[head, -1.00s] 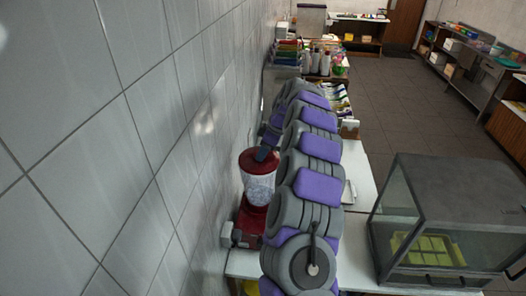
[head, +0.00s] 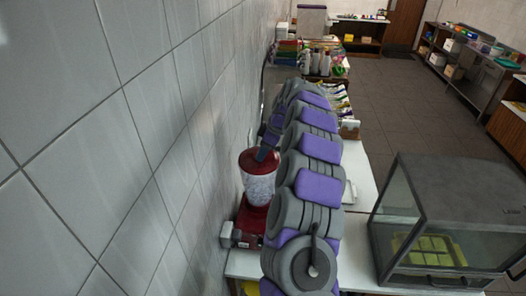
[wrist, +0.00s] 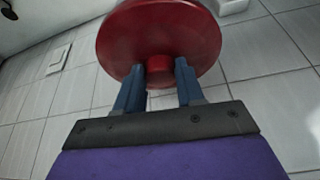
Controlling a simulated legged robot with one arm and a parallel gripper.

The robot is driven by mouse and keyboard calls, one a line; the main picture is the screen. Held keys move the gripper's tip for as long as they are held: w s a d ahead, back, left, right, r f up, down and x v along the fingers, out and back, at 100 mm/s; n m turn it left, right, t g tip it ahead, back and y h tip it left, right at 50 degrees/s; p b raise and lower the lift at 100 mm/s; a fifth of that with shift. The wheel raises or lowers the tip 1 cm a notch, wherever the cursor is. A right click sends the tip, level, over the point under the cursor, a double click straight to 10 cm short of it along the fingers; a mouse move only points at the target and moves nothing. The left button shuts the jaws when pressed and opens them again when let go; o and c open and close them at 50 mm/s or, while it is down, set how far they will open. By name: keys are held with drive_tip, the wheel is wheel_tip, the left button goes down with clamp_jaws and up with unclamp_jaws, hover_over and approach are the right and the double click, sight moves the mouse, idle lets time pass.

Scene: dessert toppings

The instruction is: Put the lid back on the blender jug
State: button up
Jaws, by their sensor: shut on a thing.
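The red blender lid (head: 254,160) is at the top of the clear blender jug (head: 259,186), which stands on its red base (head: 252,219) close to the tiled wall. In the wrist view the round red lid (wrist: 158,35) fills the upper middle, with its small knob (wrist: 160,72) between my blue fingers. My gripper (wrist: 160,88) is shut on the lid's knob; in the head view my gripper (head: 264,152) is over the jug. The lid looks level on the jug's top, but I cannot tell whether it is fully seated. The jug is hidden behind the lid in the wrist view.
The tiled wall (head: 110,150) is close on the left. A glass display case (head: 440,220) with a yellow-green tray stands at the right on the white counter (head: 357,180). Bottles and several packets (head: 318,62) stand farther back.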

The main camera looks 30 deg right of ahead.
drive_tip(key=shift+b, duration=0.3)
idle(0.6)
drive_tip(key=o, duration=1.6)
drive_tip(key=shift+r, duration=0.1)
drive_tip(key=shift+r+p, duration=0.85)
drive_tip(key=shift+r, duration=2.55)
clamp_jaws()
